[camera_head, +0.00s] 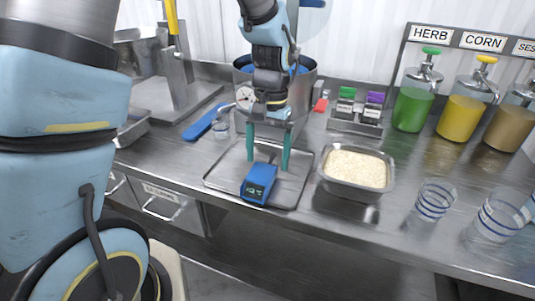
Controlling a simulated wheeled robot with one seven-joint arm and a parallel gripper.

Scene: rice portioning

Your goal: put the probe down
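The probe (258,187) is a blue box-shaped thermometer with a lit display. It rests on the shallow metal tray (222,179), near its front edge, and a thin dark part runs up behind it. My gripper (268,166) points down over the tray with its two teal fingers spread apart. The fingertips are just behind and above the probe's body, one toward each side. I see no finger closed on the body; whether either touches it cannot be told.
A metal pan of rice (355,168) stands right of the tray. Striped glasses (433,202) stand farther right. Behind are a large pot (309,85), spice boxes (346,102) and oil dispensers (413,105). A blue-handled utensil (204,122) lies at left. The counter's front edge is close to the tray.

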